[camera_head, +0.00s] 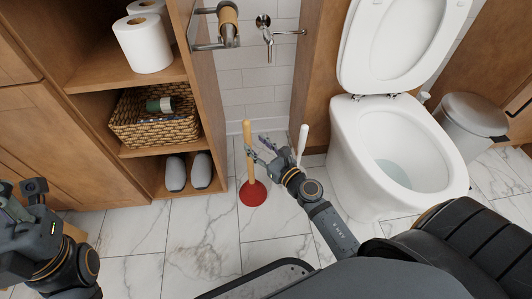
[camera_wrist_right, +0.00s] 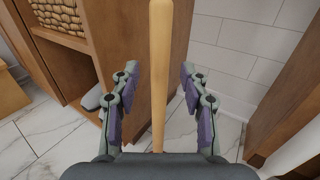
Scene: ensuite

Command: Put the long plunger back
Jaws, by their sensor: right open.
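The long plunger has a wooden handle (camera_head: 247,152) and a red rubber cup (camera_head: 252,194). It stands upright on the tiled floor between the shelf unit and the toilet. My right gripper (camera_head: 262,150) is beside the upper handle, to its right in the head view. In the right wrist view, the handle (camera_wrist_right: 161,75) rises between my two spread, open fingers (camera_wrist_right: 158,85), with gaps on both sides. The cup is mostly hidden there. My left gripper (camera_head: 25,190) is at the left edge of the head view, away from the plunger; its finger opening is unclear.
A white toilet (camera_head: 362,135) with its lid up and a grey bin (camera_head: 473,117) stand at right. A white handle (camera_head: 302,140) stands just behind my right gripper. The wooden shelf (camera_head: 150,148) holds a basket (camera_head: 125,125), a paper roll (camera_head: 144,45) and slippers (camera_head: 201,170). Floor left of the plunger is clear.

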